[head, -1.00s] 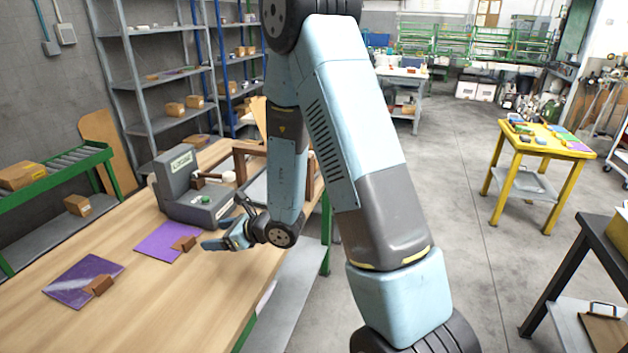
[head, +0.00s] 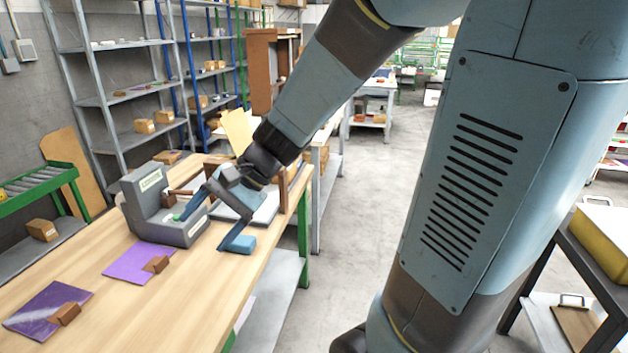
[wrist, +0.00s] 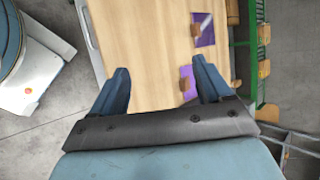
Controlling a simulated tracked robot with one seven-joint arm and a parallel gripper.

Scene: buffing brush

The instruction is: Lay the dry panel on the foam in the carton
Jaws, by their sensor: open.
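Two purple panels lie flat on the wooden bench (head: 150,300), each with a brown block at its edge. The matte panel (head: 138,262) is nearer the grey machine; it also shows beside a finger in the wrist view (wrist: 186,84). The other panel (head: 48,310) has pale streaks or reflections and also shows in the wrist view (wrist: 203,28). My gripper (head: 212,228) is open and empty above the bench, right of the matte panel. Its spread fingers also show in the wrist view (wrist: 160,66). I cannot clearly make out the carton or its foam; my wrist partly hides the area behind it.
A grey machine (head: 150,210) stands on the bench just left of my gripper. A pale surface with brown wooden parts (head: 265,212) is behind my gripper. Shelves (head: 125,95) line the back left. Open floor lies right of the bench; a dark table (head: 600,262) stands at far right.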

